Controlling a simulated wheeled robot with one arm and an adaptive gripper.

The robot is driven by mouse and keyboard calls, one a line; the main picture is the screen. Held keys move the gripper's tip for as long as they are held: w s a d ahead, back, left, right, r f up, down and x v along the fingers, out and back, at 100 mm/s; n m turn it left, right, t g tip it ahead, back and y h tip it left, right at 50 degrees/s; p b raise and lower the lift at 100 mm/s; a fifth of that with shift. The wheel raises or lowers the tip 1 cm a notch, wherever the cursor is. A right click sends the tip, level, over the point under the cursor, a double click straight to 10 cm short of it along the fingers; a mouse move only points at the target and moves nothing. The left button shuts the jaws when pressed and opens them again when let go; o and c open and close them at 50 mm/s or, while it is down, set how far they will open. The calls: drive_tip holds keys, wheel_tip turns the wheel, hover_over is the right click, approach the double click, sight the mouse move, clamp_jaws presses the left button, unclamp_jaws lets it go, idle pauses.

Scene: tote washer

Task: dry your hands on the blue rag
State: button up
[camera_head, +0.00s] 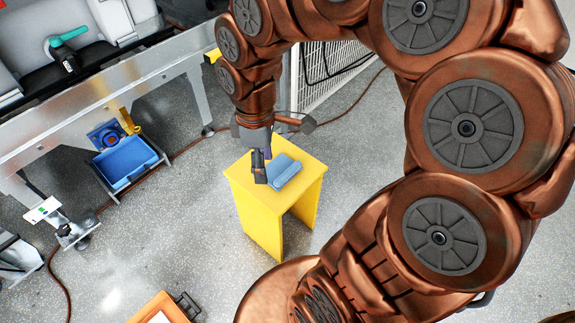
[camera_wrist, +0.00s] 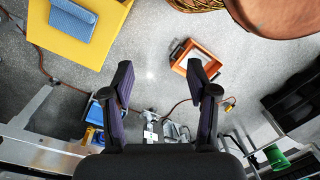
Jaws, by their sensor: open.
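The blue rag (camera_head: 283,170) lies folded on top of a small yellow stool (camera_head: 307,178). In the wrist view the rag (camera_wrist: 73,18) shows at the upper left on the yellow top (camera_wrist: 100,45). My gripper (camera_head: 260,172) hangs over the stool's left part, beside the rag in the head view. In the wrist view my gripper (camera_wrist: 167,85) is open, with nothing between its fingers. The rag lies outside the fingers there. I cannot tell how high the fingertips are above the stool.
A blue bin (camera_head: 125,162) sits under the metal frame (camera_head: 100,95) at the left. An orange crate (camera_head: 160,308) stands on the floor in front; it also shows in the wrist view (camera_wrist: 180,68). A cable (camera_head: 185,150) runs across the floor. A white mesh panel (camera_head: 325,80) stands behind.

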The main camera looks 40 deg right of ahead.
drive_tip(key=w+d+f+n+b, duration=0.4)
drive_tip(key=w+f+n+b, duration=0.1)
drive_tip(key=w+f, duration=0.35)
drive_tip(key=n+b, duration=0.6)
drive_tip(key=b, duration=0.1)
hover_over(288, 171)
drive_tip(key=shift+t, duration=0.4)
wheel_tip(288, 171, down, 18)
drive_tip(key=shift+f, duration=0.15)
drive_tip(key=shift+s+f+b, duration=0.1)
drive_tip(key=shift+f+b, duration=0.25)
drive_tip(key=shift+f, duration=3.5)
drive_tip(key=shift+c, duration=0.4)
clamp_jaws()
